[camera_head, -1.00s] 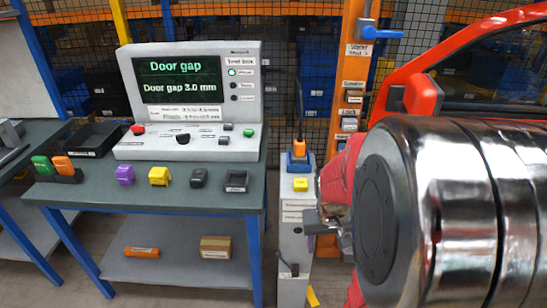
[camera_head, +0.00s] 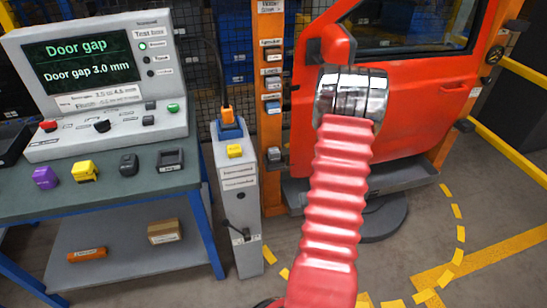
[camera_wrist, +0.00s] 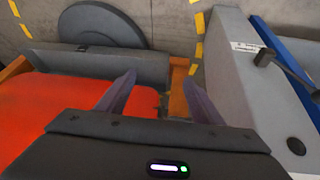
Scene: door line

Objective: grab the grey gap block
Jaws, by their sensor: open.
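A dark grey block (camera_head: 128,163), which looks like the grey gap block, sits on the green-grey bench top (camera_head: 110,188) in the head view. It stands right of a yellow block (camera_head: 85,171) and left of a small dark tray (camera_head: 171,160). My gripper shows in the wrist view (camera_wrist: 158,95), its two fingers apart with nothing between them. In the head view my arm hides the gripper, in front of the red car door. The grey block is not in the wrist view, so the gripper is well away from it.
A purple block (camera_head: 45,177) sits farther left. Behind them stands a console (camera_head: 100,90) reading "Door gap 3.0 mm". A grey pedestal (camera_head: 238,205) stands between bench and red door (camera_head: 430,110). An orange post (camera_head: 270,100) rises behind it.

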